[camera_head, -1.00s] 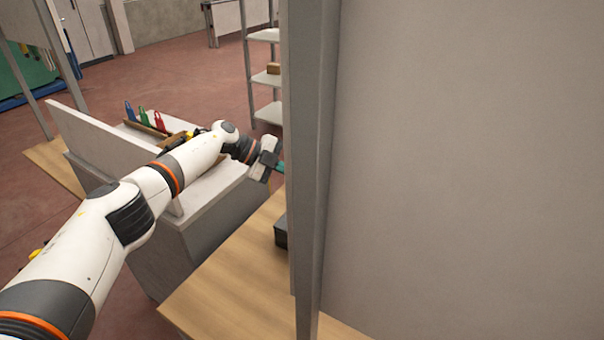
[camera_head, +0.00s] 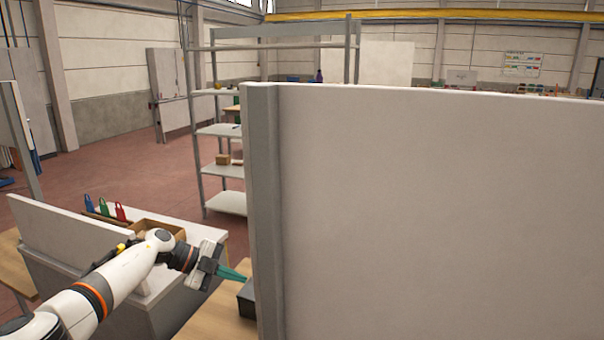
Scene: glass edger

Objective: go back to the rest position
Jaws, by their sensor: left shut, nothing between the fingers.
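My left gripper (camera_head: 232,274) is at the end of my white left arm, which comes in from the lower left. Its green fingers are shut with nothing between them. They point right, close to the grey post (camera_head: 263,200) at the panel's edge and just above a dark grey box (camera_head: 247,298) on the wooden table (camera_head: 208,318). I cannot tell whether the fingers touch the box. My right gripper is not in view.
A large grey panel (camera_head: 430,210) fills the right. A white cabinet (camera_head: 204,228) with a low upright board (camera_head: 75,238) stands under my left arm, carrying blue, green and red items (camera_head: 104,209) and a cardboard box (camera_head: 160,228). Metal shelves (camera_head: 220,130) stand behind; open floor (camera_head: 120,165) lies left.

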